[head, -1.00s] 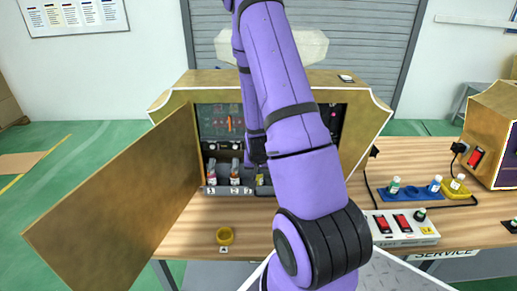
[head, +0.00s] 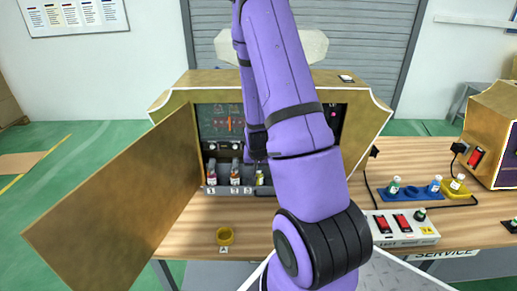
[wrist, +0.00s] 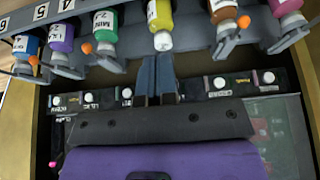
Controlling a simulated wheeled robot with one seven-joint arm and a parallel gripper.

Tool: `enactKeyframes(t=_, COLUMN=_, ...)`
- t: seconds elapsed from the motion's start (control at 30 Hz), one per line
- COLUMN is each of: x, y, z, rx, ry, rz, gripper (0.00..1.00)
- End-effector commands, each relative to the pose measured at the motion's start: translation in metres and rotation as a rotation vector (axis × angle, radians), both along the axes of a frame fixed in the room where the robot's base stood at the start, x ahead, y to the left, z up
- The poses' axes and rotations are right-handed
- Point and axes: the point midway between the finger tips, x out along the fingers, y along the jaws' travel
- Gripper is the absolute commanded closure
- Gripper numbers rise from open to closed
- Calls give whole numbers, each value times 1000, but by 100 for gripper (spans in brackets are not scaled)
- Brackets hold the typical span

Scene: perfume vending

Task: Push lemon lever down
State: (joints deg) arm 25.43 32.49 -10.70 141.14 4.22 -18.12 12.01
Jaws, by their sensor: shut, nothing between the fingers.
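A row of small bottles stands in the open cabinet, with levers tipped by orange knobs between them. The yellow bottle (head: 260,178) is the one nearest my gripper; it also shows in the wrist view (wrist: 160,14), its white end facing the fingertips. I cannot read which lever is marked lemon. In the head view my arm hides part of the cabinet.
The cabinet door (head: 120,210) stands open at the left. At the right are a blue tray (head: 412,194) with bottles and a switch box (head: 403,227).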

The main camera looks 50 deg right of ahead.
Motion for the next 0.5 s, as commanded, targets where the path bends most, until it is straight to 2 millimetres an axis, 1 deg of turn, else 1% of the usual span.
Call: enactKeyframes(t=0.5, x=-10, y=13, z=42, rx=-1, ry=-1, rz=2, gripper=100)
